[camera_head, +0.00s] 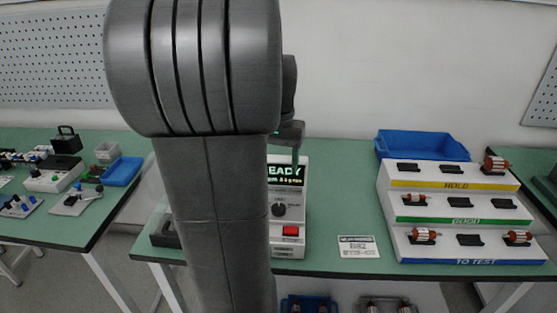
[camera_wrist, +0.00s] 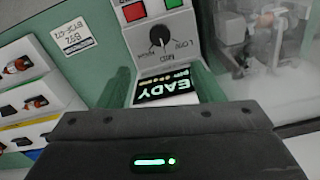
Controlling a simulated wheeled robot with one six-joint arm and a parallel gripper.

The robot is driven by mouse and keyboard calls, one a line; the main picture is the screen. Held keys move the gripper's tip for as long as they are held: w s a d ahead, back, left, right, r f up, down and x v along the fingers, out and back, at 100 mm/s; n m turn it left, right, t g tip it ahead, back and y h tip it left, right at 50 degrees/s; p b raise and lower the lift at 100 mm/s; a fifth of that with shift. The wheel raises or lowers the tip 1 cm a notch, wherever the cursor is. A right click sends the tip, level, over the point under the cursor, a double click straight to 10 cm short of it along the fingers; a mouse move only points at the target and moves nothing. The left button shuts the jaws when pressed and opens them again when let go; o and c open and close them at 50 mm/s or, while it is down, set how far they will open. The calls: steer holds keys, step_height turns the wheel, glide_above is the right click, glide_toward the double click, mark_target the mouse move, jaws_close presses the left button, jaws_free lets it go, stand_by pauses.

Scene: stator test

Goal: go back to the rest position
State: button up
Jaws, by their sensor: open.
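My gripper (camera_wrist: 163,74) is open in the wrist view, with its two green fingers apart and nothing between them. In the head view the gripper (camera_head: 292,140) is mostly hidden behind my own arm, and a part of it shows above the tester. The tester (camera_head: 288,220) stands on the green table with a lit display reading READY, a dark knob and a red button. In the wrist view the tester's display (camera_wrist: 166,88) lies between and beyond the fingers, with the knob, a red button and a green button.
A tiered rack (camera_head: 388,205) marked HOLD, GOOD and TO TEST holds several copper-and-white stators at right. A blue bin (camera_head: 420,140) stands behind it. A white label card (camera_head: 358,246) lies between tester and rack. Another table (camera_head: 115,200) with parts stands left.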

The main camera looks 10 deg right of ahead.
step_height(320, 180, down, 14)
steer(key=shift+r+b, duration=0.1)
steer(key=shift+b, duration=0.25)
stand_by(0.4)
steer(key=shift+s, duration=0.1)
steer(key=shift+n, duration=0.3)
steer(key=n+b, duration=0.1)
steer(key=n, duration=0.3)
steer(key=shift+n, duration=0.4)
steer(key=n+b, duration=0.1)
steer(key=n, duration=0.3)
steer(key=shift+n, duration=0.3)
step_height(320, 180, up, 10)
stand_by(1.3)
